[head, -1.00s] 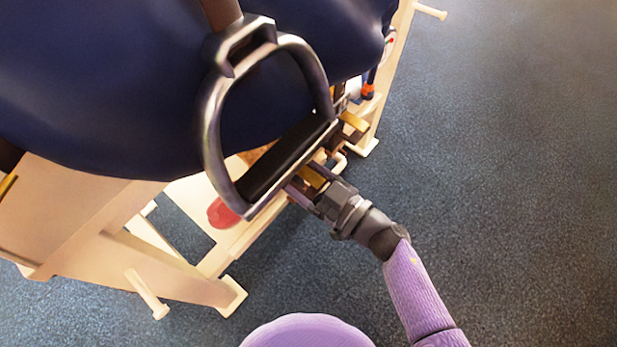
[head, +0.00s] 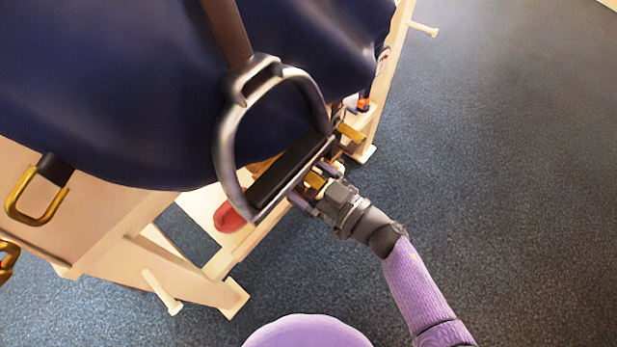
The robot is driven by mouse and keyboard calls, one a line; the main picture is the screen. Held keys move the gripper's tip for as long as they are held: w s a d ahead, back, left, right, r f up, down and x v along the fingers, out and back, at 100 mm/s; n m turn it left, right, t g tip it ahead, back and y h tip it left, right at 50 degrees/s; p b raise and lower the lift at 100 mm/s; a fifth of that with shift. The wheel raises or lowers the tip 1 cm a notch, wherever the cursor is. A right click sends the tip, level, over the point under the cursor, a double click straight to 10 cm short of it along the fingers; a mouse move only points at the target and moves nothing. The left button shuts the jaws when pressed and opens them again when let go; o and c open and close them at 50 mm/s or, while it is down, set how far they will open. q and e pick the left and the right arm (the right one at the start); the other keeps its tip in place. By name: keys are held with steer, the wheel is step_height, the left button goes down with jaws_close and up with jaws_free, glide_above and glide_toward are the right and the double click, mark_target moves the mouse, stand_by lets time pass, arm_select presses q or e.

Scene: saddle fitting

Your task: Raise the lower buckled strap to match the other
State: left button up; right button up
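A brown strap (head: 228,32) runs down over the dark blue saddle covering (head: 100,100) to a grey metal stirrup (head: 222,150) with a black tread (head: 288,170). No buckle shows, and the other strap is not in view, so the two heights cannot be compared. My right gripper (head: 316,184) is at the near right side of the tread. Its two fingers stand apart, with a brass-coloured piece showing between them. It looks open; whether it touches the stirrup cannot be told. My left gripper is not in view.
A pale wooden stand (head: 110,245) supports the saddle, with a peg (head: 163,291) low on it. A brass hook (head: 38,215) is fixed at the left. A red object (head: 230,218) lies on the stand's shelf behind the stirrup. The blue floor (head: 510,180) at right is clear.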

steer(key=shift+s+d, duration=0.1)
steer(key=shift+d, duration=0.05)
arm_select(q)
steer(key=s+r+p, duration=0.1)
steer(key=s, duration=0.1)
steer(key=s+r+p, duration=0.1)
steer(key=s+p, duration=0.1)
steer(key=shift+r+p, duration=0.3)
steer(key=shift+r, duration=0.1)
arm_select(e)
steer(key=v, duration=0.9)
steer(key=shift+s+d, duration=0.2)
steer(key=shift+s, duration=0.05)
